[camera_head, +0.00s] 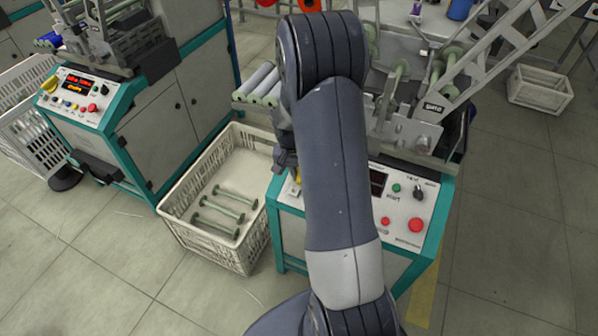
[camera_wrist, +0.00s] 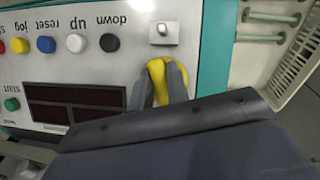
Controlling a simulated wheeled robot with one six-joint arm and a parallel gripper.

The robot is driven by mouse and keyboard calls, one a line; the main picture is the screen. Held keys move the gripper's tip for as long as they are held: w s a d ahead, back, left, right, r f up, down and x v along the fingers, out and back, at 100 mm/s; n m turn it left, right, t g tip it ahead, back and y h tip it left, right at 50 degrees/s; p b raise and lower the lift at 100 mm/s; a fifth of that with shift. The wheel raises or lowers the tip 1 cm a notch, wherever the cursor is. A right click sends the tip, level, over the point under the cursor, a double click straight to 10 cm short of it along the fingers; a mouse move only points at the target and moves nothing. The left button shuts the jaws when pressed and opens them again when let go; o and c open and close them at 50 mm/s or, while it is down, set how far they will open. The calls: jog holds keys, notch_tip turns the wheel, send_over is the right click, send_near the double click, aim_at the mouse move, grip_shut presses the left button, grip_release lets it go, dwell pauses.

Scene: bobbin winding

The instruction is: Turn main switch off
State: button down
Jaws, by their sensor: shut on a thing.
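The main switch is a yellow handle (camera_wrist: 157,72) on the light control panel, close to the teal edge in the wrist view. The rounded end of the handle sticks out past the fingertips. The wrist body hides the handle's lower part. In the head view my gripper (camera_head: 288,172) is largely hidden by my arm, low at the panel's left end.
The panel (camera_head: 405,224) also carries a red button (camera_head: 416,225) and a black knob (camera_head: 418,192). Black down (camera_wrist: 110,42), white up (camera_wrist: 77,43) and blue reset (camera_wrist: 46,44) buttons sit near the handle. A white crate (camera_head: 244,252) with bobbins stands left. Another machine (camera_head: 165,125) is farther left.

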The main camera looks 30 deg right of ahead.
jog(key=shift+n+h, duration=0.4)
jog(key=shift+n, duration=0.8)
jog(key=c, duration=1.4)
grip_release()
jog(key=shift+o, duration=0.2)
notch_tip(320, 180, up, 11)
jog(key=w+a+p, duration=0.1)
jog(key=a, duration=0.1)
jog(key=shift+f, duration=0.2)
jog(key=shift+f, duration=0.1)
jog(key=f, duration=0.3)
jog(key=d+f, duration=0.1)
jog(key=f, duration=0.3)
jog(key=s+d+f+b, duration=0.1)
jog(key=f, duration=0.2)
jog(key=shift+f, duration=0.2)
